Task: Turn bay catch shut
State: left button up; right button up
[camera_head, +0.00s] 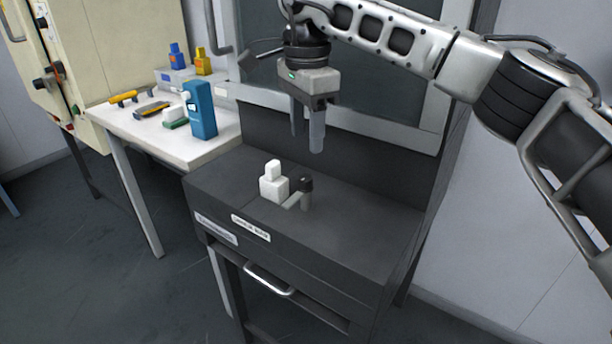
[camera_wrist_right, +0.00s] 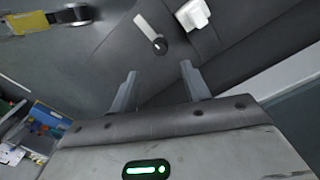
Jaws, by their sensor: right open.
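The catch (camera_head: 293,201) is a short grey lever with a dark round knob, on top of the dark cabinet (camera_head: 345,215). In the right wrist view the catch (camera_wrist_right: 148,32) lies beyond the fingertips, with its pale arm pointing to the upper left from the dark knob. A white stepped block (camera_head: 272,186) stands beside it and also shows in the wrist view (camera_wrist_right: 193,13). My right gripper (camera_head: 307,143) points down above and behind the catch, open and empty, not touching it. In the right wrist view its two fingers (camera_wrist_right: 160,78) are apart. My left gripper is out of view.
The cabinet has a front handle (camera_head: 269,280) and a dark back panel rising behind the catch. A white table (camera_head: 215,152) to the left carries a blue bottle (camera_head: 201,112) and small tools. The cabinet top right of the catch is clear.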

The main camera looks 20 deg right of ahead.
aim_at(306, 177)
notch_tip(306, 177, down, 9)
jog(key=shift+r+b, duration=0.1)
jog(key=shift+b, duration=0.2)
jog(key=c, duration=1)
